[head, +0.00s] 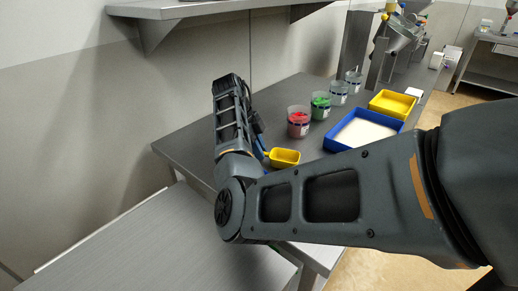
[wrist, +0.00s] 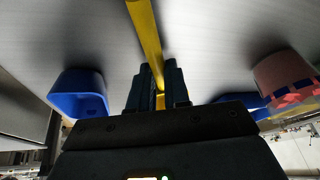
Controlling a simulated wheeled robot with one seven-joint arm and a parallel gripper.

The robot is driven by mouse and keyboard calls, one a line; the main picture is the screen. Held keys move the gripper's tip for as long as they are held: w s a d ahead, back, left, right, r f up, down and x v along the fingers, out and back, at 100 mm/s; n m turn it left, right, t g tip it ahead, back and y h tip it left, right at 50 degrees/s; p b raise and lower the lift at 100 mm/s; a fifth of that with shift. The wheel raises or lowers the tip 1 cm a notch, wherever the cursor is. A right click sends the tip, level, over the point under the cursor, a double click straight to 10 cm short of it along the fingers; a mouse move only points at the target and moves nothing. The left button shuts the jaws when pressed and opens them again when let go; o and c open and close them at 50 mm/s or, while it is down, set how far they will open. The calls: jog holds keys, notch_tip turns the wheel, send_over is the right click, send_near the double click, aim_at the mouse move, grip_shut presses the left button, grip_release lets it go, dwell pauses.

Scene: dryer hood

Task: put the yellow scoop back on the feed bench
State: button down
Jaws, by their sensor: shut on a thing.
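The yellow scoop shows in the wrist view as a long yellow handle (wrist: 147,35) running up from between my jaws. My gripper (wrist: 155,82) is shut on this handle. In the head view the yellow scoop (head: 285,156) shows its open bowl over the near part of the grey feed bench (head: 185,148). My own arm hides most of the gripper there. I cannot tell whether the scoop touches the bench top.
A blue scoop or cup (wrist: 80,92) is left of the jaws in the wrist view. A beaker with red contents (head: 298,122) and one with green (head: 320,106) stand on the bench. A blue tray (head: 333,147) and yellow tray (head: 391,103) stand right of them. Bench's left end is clear.

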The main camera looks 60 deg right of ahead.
jog(key=c, duration=1.1)
grip_release()
jog(key=v, duration=1.2)
jog(key=shift+a+r, duration=0.1)
